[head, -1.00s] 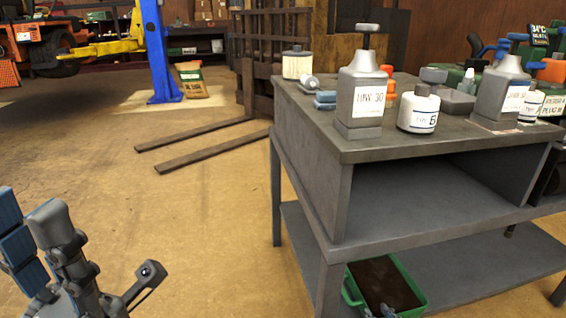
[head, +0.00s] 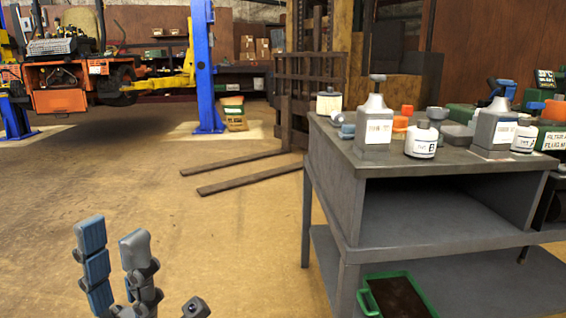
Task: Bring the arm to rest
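My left gripper (head: 152,268) shows at the bottom left of the head view, over the bare floor. Two blue-grey fingers point up, and the tip of another finger shows apart from them to the right. The fingers are spread with nothing between them, so it is open and empty. It is well left of the grey workbench (head: 345,205) and touches nothing I can see. The rest of the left arm is below the picture. My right gripper is not in view.
Bottles, including a grey one (head: 374,128) and a white one (head: 422,142), stand on the workbench. A green tray (head: 365,300) is on its lower shelf. Forklift forks (head: 250,178) lie low on the floor. A blue lift post (head: 203,75) and orange mower (head: 60,98) stand behind. The left floor is clear.

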